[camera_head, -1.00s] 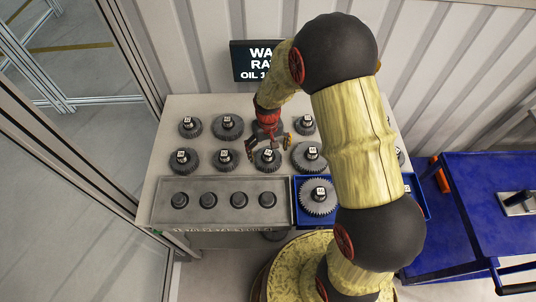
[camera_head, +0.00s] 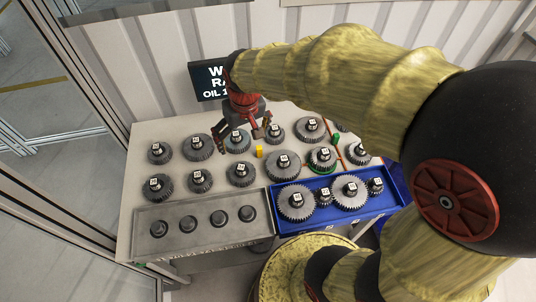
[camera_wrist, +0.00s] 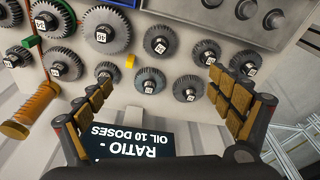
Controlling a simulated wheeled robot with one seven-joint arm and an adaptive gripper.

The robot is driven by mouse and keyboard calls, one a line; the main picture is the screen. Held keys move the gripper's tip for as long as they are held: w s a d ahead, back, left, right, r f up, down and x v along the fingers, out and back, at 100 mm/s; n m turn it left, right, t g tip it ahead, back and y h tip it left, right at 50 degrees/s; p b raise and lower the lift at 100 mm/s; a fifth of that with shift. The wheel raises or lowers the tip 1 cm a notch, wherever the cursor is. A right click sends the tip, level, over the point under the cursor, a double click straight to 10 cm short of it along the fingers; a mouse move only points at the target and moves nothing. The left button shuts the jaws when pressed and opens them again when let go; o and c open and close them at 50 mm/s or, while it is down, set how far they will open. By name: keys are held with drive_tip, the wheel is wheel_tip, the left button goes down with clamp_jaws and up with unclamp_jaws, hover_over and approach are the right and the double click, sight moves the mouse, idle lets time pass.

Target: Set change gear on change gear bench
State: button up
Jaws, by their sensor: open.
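Several dark grey change gears, each with a small white number label on its hub, lie in two rows on the light change gear bench (camera_head: 128,215). My gripper (camera_head: 243,141) is open and empty above the back row. One gear (camera_head: 237,142) there is partly hidden beneath it. In the wrist view, my gripper's fingers (camera_wrist: 160,85) stand wide apart, with a back-row gear (camera_wrist: 150,81) seen between their tips and not touched. More gears, such as a large toothed one (camera_head: 297,201), lie in a blue tray (camera_head: 395,204) at the bench's front right.
A grey plate (camera_head: 170,212) with several short dark posts (camera_head: 218,217) lies at the front left. A yellow block (camera_head: 259,152) sits between gears. A black sign (camera_head: 207,80) stands behind the bench. An orange cylinder (camera_wrist: 32,110) shows in the wrist view.

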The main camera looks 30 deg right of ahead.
drive_tip(key=s+r+t, duration=0.3)
drive_tip(key=s+r, duration=0.7)
drive_tip(key=s, duration=0.5)
drive_tip(key=shift+s+r, duration=0.15)
drive_tip(key=shift+s, duration=0.15)
